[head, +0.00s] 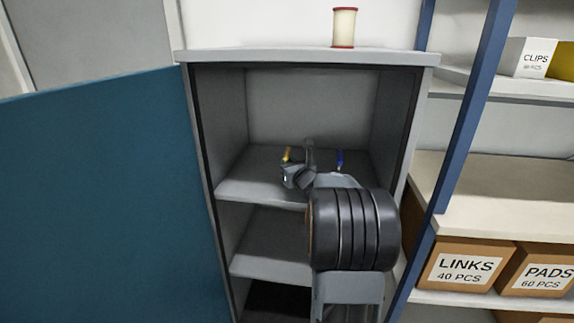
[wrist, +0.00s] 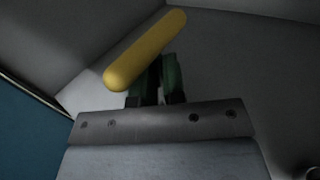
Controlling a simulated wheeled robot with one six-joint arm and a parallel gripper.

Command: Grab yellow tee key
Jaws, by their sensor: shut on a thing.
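The yellow tee key (wrist: 146,48) shows in the wrist view as a rounded yellow bar lying slantwise across the ends of my gripper's fingers (wrist: 157,78). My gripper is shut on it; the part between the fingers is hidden. In the head view the yellow tee key (head: 287,155) is small, just left of my gripper (head: 291,163), over the upper shelf inside the open cabinet. I cannot tell whether it touches the shelf. A blue-handled thing (head: 340,160) stands on the same shelf to the right, partly hidden by my arm.
The grey cabinet (head: 305,55) has its teal door (head: 100,190) open to the left. A spool (head: 344,27) stands on its top. Its side walls stand close around my arm. At right, a blue-framed rack holds boxes, including a LINKS box (head: 462,268) and a PADS box (head: 538,272).

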